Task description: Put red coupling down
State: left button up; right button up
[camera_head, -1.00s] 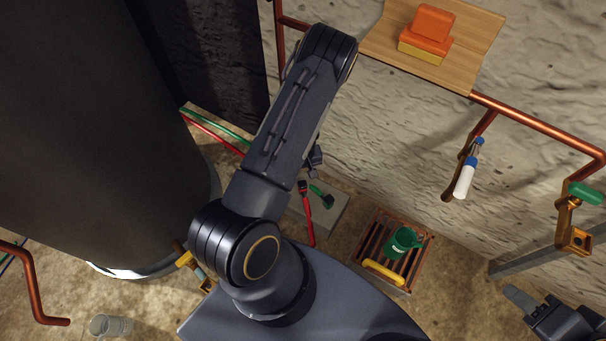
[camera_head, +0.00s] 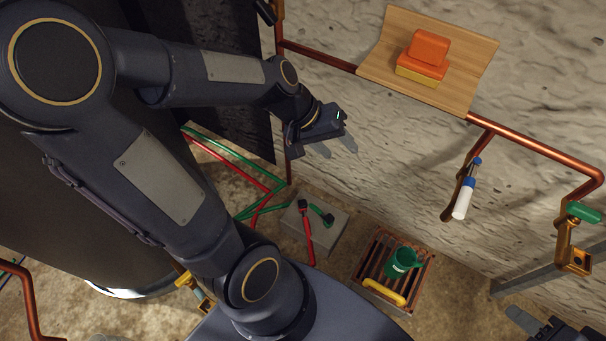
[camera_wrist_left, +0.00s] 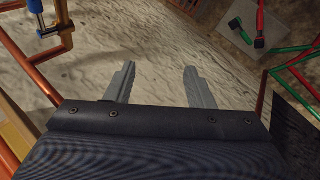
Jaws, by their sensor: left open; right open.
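The red coupling (camera_head: 304,206) has a black end and a red stem. It lies on a grey block (camera_head: 330,236), beside a green coupling (camera_head: 321,213) with a black end. In the left wrist view the red coupling (camera_wrist_left: 260,24) shows at the top right, apart from the fingers. My left gripper (camera_head: 338,147) is open and empty in front of the stone wall, above and behind the block. Its two spread fingers (camera_wrist_left: 160,72) also show in the left wrist view with nothing between them. My right gripper (camera_head: 527,325) is open, only partly in view at the bottom right.
A wooden shelf (camera_head: 477,58) holds orange and yellow blocks. Copper pipe (camera_head: 530,135) runs along the wall. Red and green hoses cross the floor.

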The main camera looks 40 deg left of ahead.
pick_arm(q)
jog(key=s+d+r+m+t+y, duration=0.1)
jog(key=s+r+m, duration=0.2)
jog(key=s, duration=0.9)
jog(key=shift+s+d+r+m+y, duration=0.2)
jog(key=shift+s+r+m+y, duration=0.15)
jog(key=shift+r, duration=0.6)
notch_tip(320, 180, up, 29)
jog(key=p, duration=2.9)
